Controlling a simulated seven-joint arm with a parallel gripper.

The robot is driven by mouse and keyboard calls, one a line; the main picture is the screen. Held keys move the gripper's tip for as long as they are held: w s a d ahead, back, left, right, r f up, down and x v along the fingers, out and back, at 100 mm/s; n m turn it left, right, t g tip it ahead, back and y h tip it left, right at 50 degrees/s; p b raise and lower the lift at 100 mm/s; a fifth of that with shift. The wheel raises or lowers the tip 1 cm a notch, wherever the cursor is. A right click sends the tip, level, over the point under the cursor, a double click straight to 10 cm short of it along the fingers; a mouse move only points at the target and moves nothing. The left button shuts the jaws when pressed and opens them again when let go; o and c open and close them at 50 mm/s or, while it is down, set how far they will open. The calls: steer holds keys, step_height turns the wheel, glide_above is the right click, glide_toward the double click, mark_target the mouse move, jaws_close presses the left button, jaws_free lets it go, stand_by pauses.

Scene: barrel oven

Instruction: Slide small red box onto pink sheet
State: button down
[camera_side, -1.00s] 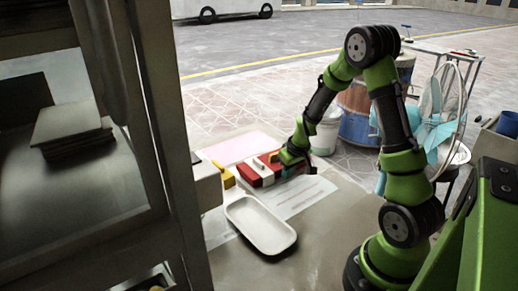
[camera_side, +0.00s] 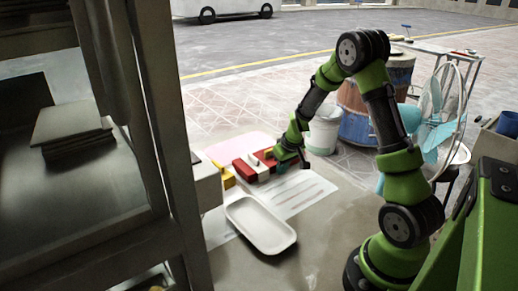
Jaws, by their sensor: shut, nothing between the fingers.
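A cluster of red boxes with pale parts lies on the ground in the middle of the view. A red box (camera_side: 258,173) is at the near side, and more red (camera_side: 267,155) shows behind it. Which one is the small red box I cannot tell. The pink sheet (camera_side: 224,151) lies flat behind and left of the cluster, whose far side overlaps its near edge in the picture. My gripper (camera_side: 292,167) is shut, low at the right side of the cluster. It hides part of the boxes, and I cannot tell whether it touches them.
A yellow block (camera_side: 227,179) lies left of the boxes, near the oven frame (camera_side: 160,130). A white bucket (camera_side: 323,133) and a blue-brown barrel (camera_side: 358,122) stand behind my gripper.

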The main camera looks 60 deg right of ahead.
mark_target(261, 151)
steer(key=shift+w+d, duration=0.3)
steer(key=shift+w, duration=0.55)
steer(key=shift+w+d, duration=0.3)
steer(key=shift+w, duration=0.55)
steer(key=shift+w, duration=0.15)
steer(key=shift+w+d, duration=0.35)
steer(key=shift+w, duration=0.55)
steer(key=shift+w+d, duration=0.35)
steer(key=shift+w, duration=0.5)
steer(key=shift+w+d, duration=0.25)
steer(key=shift+w, duration=0.35)
steer(key=shift+w+d, duration=0.2)
steer(key=shift+w, duration=0.45)
steer(key=shift+w+d, duration=0.25)
steer(key=shift+w, duration=0.35)
steer(key=shift+w, duration=0.1)
steer(key=shift+w+d, duration=0.25)
steer(key=shift+w, duration=0.35)
steer(key=shift+w+d, duration=0.2)
steer(key=shift+w, duration=0.35)
steer(key=shift+s, duration=0.15)
steer(key=shift+s+a+r, duration=0.1)
steer(key=shift+s+a, duration=0.15)
steer(key=shift+s, duration=0.2)
